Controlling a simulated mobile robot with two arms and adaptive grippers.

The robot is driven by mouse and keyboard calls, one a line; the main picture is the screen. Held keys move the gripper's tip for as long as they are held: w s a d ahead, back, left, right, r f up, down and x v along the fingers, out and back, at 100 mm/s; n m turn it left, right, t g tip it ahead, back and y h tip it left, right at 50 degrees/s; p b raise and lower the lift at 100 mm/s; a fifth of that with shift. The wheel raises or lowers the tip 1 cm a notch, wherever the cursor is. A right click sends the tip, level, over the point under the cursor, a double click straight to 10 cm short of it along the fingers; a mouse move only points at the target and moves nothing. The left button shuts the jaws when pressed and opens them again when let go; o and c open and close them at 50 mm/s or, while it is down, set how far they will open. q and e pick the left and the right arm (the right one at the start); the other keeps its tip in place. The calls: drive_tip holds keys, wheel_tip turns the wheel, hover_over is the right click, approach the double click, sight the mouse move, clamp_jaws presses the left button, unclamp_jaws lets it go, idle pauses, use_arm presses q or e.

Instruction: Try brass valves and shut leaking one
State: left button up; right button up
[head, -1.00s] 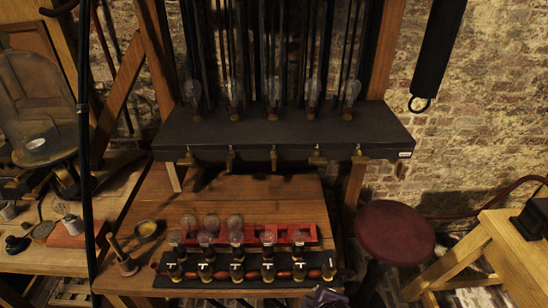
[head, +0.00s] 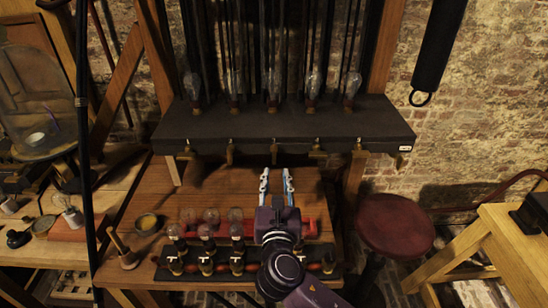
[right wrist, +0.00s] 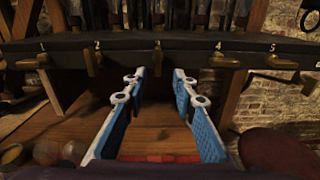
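A row of several brass valves hangs under the front edge of the dark shelf (head: 285,125); numbers show above them in the right wrist view. The middle valve (head: 274,153), number 3, also shows in the right wrist view (right wrist: 157,58), its handle pointing down. Valve 2 (right wrist: 92,62) also points down; valve 1 (right wrist: 36,62), valve 4 (right wrist: 224,61) and valve 5 (right wrist: 281,62) have handles lying more sideways. My right gripper (head: 276,176) is open and empty, in front of and apart from valve 3, which lies between its fingertips in view. My left gripper is not in view.
On the wooden bench (head: 225,185) are a red rack (head: 310,228) with bulbs, a black strip of fittings (head: 190,277), a small bowl (head: 148,223) and a wooden mallet-like tool (head: 126,256). A red stool (head: 395,224) stands right.

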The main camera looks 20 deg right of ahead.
sight(274, 156)
drive_tip(key=shift+n, duration=0.3)
drive_tip(key=x, duration=0.2)
drive_tip(key=p+x, duration=0.1)
drive_tip(key=x, duration=0.5)
drive_tip(key=shift+a+r+p, duration=0.15)
drive_tip(key=shift+r+p, duration=0.2)
drive_tip(key=shift+p, duration=0.05)
drive_tip(key=shift+c, duration=0.2)
clamp_jaws()
